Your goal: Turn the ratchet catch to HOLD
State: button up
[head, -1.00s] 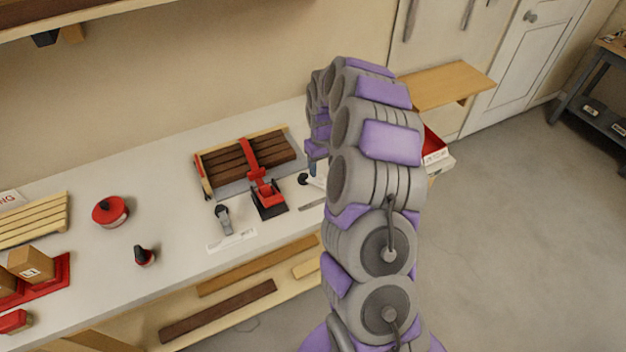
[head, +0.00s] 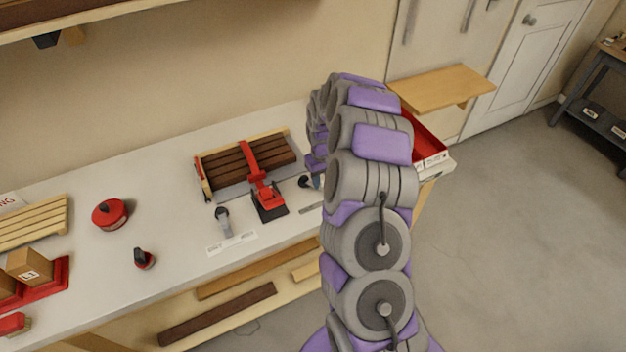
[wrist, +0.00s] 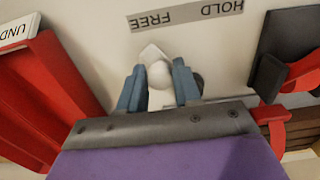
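The ratchet catch (wrist: 153,52) is a pale pointed plate with a round light-grey knob in the wrist view. Its tip points toward the FREE side of a grey strip label (wrist: 185,14) reading HOLD and FREE, upside down here. My gripper (wrist: 159,66) has its two blue fingers apart, one on each side of the knob; I cannot tell whether they touch it. In the head view my gripper (head: 316,182) is low over the bench, right of the red clamp lever, and my arm hides the catch.
A red clamp (head: 266,197) over dark slats stands left of my gripper. A dark round knob (head: 304,181) is close by. A red open bin (head: 428,138) is at the bench's right end. A red lidded pot (head: 110,212) sits further left.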

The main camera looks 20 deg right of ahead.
jog(key=shift+c, duration=1.1)
